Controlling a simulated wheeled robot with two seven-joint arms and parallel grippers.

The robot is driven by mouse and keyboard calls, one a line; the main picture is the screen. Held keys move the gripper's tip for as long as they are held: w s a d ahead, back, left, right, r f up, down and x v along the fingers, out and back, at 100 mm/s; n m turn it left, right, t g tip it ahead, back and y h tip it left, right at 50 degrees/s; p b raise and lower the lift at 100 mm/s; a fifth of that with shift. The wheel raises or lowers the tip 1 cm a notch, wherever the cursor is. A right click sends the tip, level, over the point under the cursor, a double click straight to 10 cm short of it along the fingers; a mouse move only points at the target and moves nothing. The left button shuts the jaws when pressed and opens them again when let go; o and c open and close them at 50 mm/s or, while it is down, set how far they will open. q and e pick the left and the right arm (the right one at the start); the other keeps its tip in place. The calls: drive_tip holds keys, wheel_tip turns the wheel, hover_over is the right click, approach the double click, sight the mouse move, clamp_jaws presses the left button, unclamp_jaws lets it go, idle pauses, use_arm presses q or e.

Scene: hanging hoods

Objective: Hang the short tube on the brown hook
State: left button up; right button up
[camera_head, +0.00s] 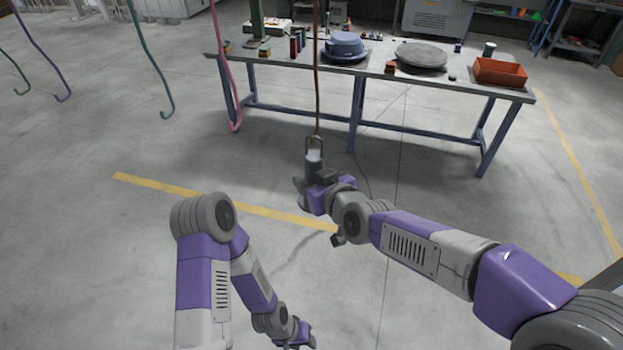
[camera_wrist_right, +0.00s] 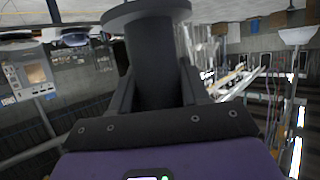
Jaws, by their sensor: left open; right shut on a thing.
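The brown hook (camera_head: 317,85) hangs as a thin line from above, in the middle of the head view. Its lower end meets the top of a thin loop on the short tube (camera_head: 314,157); I cannot tell whether the hook passes through the loop. My right gripper (camera_head: 314,172) is shut on the tube, which stands upright. In the right wrist view the tube shows as a dark cylinder with a wide flange (camera_wrist_right: 150,55) between the fingers (camera_wrist_right: 155,95). My left gripper (camera_head: 303,338) is low at the bottom, open and apart from the tube.
Pink (camera_head: 226,75), teal (camera_head: 152,65), purple (camera_head: 45,55) and green (camera_head: 14,70) hooks hang to the left. A workbench (camera_head: 275,68) with a blue lidded item (camera_head: 346,46), a grey disc (camera_head: 421,55) and an orange bin (camera_head: 500,72) stands behind. The floor between is clear.

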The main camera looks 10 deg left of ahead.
drive_tip(key=o, duration=1.3)
drive_tip(key=shift+o, duration=0.2)
